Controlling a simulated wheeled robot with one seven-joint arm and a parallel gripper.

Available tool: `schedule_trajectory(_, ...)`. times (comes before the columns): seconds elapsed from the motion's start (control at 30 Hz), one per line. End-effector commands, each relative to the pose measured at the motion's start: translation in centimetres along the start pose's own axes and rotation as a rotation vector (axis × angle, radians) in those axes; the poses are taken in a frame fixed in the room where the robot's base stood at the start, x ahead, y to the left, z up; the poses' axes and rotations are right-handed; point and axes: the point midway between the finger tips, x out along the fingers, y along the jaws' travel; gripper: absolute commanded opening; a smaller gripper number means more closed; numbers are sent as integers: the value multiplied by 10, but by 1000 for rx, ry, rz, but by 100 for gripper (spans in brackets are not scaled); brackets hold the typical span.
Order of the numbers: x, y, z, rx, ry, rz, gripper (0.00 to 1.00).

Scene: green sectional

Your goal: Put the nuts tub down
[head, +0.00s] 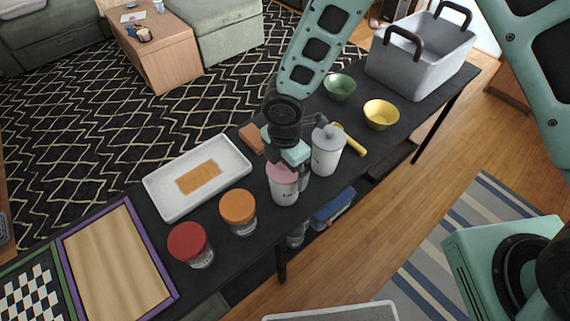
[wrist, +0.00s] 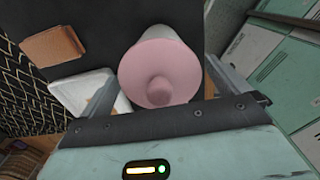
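A white tub with a pink lid (head: 284,188) is below my gripper (head: 288,160) in the head view. Its label is too small to read, so I cannot confirm that it is the nuts tub. In the wrist view its round pink lid and knob (wrist: 160,78) fill the space between my two fingers, which close in on both sides. My gripper appears shut on this tub. The tub looks upright. I cannot tell whether its base touches the dark table (head: 228,275). A similar tub with a grey lid (head: 327,152) stands close by on the right.
Left of the tub stand an orange-lidded jar (head: 238,212) and a red-lidded jar (head: 190,245). A white tray (head: 160,198) and a brown block (head: 251,138) lie behind. A yellow-handled item (head: 352,141), yellow bowl (head: 381,115), green bowl (head: 340,88) and grey basket (head: 422,50) are to the right.

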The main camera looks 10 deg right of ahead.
Motion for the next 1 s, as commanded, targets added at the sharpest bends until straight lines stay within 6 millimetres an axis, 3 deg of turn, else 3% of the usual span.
schedule_trajectory(0.27, -11, 1, 0, 2, 1, 2, 100)
schedule_trajectory(0.7, -97, 1, 0, 1, 0, 4, 100)
schedule_trajectory(1.0, -123, 0, 0, 1, 0, 0, 100)
